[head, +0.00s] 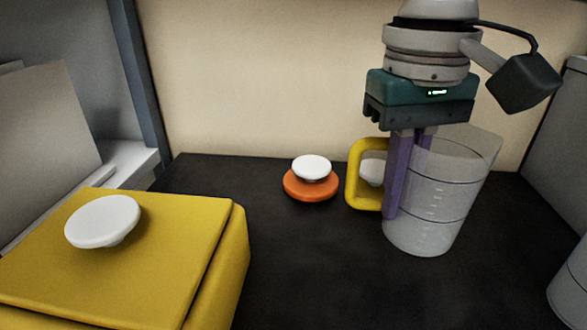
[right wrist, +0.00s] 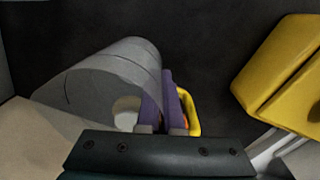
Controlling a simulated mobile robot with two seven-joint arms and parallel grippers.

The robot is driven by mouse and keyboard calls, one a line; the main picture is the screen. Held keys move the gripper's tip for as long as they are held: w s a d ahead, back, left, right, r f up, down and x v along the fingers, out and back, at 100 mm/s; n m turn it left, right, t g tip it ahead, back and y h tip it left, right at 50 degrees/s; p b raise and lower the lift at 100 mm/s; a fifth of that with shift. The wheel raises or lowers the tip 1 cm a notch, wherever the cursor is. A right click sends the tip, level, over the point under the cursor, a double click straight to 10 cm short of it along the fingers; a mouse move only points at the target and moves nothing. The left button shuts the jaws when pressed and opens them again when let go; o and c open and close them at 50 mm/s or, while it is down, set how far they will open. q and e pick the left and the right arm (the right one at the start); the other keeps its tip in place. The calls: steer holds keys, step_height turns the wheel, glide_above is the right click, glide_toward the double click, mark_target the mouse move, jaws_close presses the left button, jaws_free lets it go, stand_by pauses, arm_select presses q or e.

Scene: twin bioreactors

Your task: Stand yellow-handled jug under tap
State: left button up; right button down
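The jug (head: 436,215) is translucent with measuring lines and a yellow handle (head: 354,180) on its left side. It is on or just above the dark worktop; I cannot tell which. My right gripper (head: 405,205) points down at its handle side, with purple fingers close together. One finger is between handle and jug wall; the other looks to be inside the wall, so the gripper appears shut on the jug. The right wrist view also shows the jug (right wrist: 110,75), with the yellow handle (right wrist: 193,112) beside the fingers. No tap is recognizable. My left gripper is out of view.
An orange disc (head: 311,190) with a white cap stands left of the jug. A white round piece (head: 372,172) shows through the handle. A yellow block (head: 130,260) with a white knob (head: 102,221) fills the front left. A grey cylinder (head: 572,285) is at the right edge.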

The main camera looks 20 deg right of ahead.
mark_target(388, 231)
steer(key=shift+f+b, duration=0.5)
steer(key=shift+f, duration=2.05)
steer(key=shift+f, duration=0.1)
steer(key=c, duration=1.1)
jaws_free()
